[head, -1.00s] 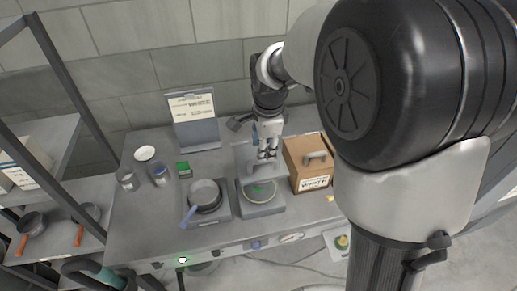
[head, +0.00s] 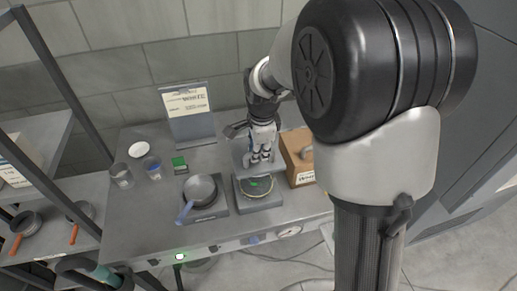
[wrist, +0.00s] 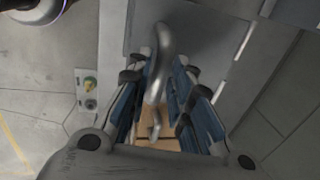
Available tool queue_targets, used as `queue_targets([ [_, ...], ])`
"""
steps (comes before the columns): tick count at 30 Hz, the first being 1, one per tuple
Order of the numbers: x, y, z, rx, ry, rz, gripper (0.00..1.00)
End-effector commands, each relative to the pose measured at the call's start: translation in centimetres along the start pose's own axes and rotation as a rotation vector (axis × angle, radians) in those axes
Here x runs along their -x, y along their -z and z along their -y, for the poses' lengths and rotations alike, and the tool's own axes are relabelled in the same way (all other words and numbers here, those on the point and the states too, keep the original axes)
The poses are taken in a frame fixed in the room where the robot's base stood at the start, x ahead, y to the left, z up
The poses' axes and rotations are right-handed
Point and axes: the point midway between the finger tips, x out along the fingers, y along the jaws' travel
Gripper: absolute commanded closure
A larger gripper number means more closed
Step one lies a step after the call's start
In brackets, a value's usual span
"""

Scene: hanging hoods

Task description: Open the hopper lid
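My gripper (head: 256,158) points down over the bench, left of a brown box (head: 291,163) with a grey handle and a white label; my arm hides the box's right part. In the wrist view, a curved grey metal bar (wrist: 160,60), like a handle, lies between my blue-padded fingers (wrist: 165,112). The fingers stand apart, with a gap around the bar. Tan surface shows below between them. I cannot tell surely which part is the hopper lid.
A flat unit with a round ring (head: 258,188) is below my gripper. A pan (head: 200,190) sits on a burner left of it. Jars (head: 122,176), a white dish (head: 139,149), a green block (head: 179,162) and a sign (head: 189,118) stand farther left. A shelf rack is at far left.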

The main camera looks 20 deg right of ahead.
Motion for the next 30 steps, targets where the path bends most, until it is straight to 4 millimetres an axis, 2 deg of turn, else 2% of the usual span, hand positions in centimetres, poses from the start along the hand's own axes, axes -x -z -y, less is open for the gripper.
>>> queue_targets([
  [8, 0.02, 0.00, 0.00, 0.000, 0.000, 0.000, 1.00],
  [23, 0.05, 0.00, 0.00, 0.000, -0.001, 0.000, 1.00],
  [30, 0.84, 0.00, 0.23, 0.000, -0.038, 0.000, 1.00],
])
